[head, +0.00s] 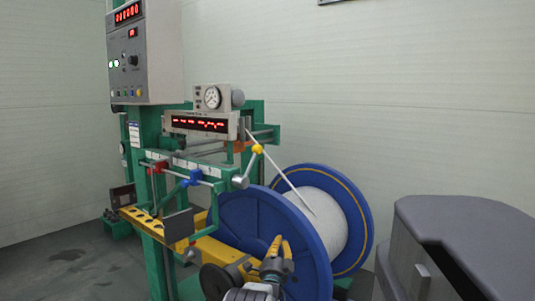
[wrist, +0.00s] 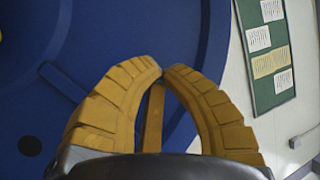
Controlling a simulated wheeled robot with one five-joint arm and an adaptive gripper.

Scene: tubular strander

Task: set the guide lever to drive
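A lever with a yellow ball knob (head: 258,149) and a pale metal shaft rises from a grey cylindrical hub at the right end of the machine's rails. I take it for the guide lever; no drive marking is legible. My gripper (head: 281,240) is low in front of the blue reel, below and a little right of the lever. In the wrist view my gripper (wrist: 163,68) has its yellow fingertips together, with nothing seen held. The lever is not in the wrist view. A yellow strip shows between the fingers; I cannot tell what it belongs to.
The blue reel (head: 245,225) with white winding fills the space behind my gripper. A control box (head: 145,55) and a red-lit display (head: 200,124) are above left. Red and blue clamps sit on the rails. A green notice board (wrist: 266,55) hangs on the wall.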

